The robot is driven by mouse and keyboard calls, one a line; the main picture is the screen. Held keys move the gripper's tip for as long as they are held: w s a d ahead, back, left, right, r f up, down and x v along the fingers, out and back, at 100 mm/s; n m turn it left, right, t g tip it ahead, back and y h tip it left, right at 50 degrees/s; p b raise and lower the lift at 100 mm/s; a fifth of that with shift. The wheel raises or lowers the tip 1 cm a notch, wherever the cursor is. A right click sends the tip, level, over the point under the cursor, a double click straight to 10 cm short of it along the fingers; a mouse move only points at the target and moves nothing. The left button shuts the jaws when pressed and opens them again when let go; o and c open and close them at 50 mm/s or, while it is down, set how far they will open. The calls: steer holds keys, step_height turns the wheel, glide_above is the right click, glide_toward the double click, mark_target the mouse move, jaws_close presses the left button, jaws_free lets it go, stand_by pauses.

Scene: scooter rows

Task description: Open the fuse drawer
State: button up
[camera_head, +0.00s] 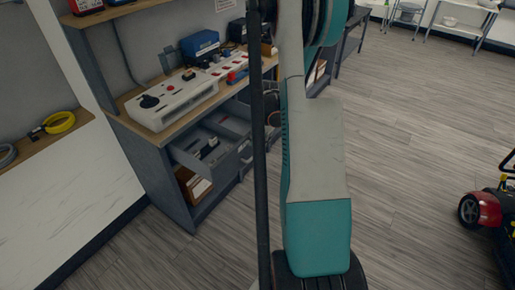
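A grey workbench (152,157) with a wooden top stands left of centre. Below its top, a grey drawer (189,160) stands pulled out, with small dark and light items inside. Another grey open tray or drawer (232,124) shows just to its right, partly behind my arm. I cannot read any label, so I cannot tell which one is the fuse drawer. My white and teal arm (318,150) crosses the middle of the view and hides the bench's right part. My gripper cannot be made out; my arm may hide it.
On the bench top are a white control box (171,103), a blue case (200,45) and red-marked parts. An open shelf (195,186) with papers lies below the drawer. A red scooter (483,209) stands at the right edge. The wooden floor (410,130) between is clear.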

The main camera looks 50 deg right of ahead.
step_height(320, 180, up, 6)
steer(key=s, duration=0.1)
stand_by(0.7)
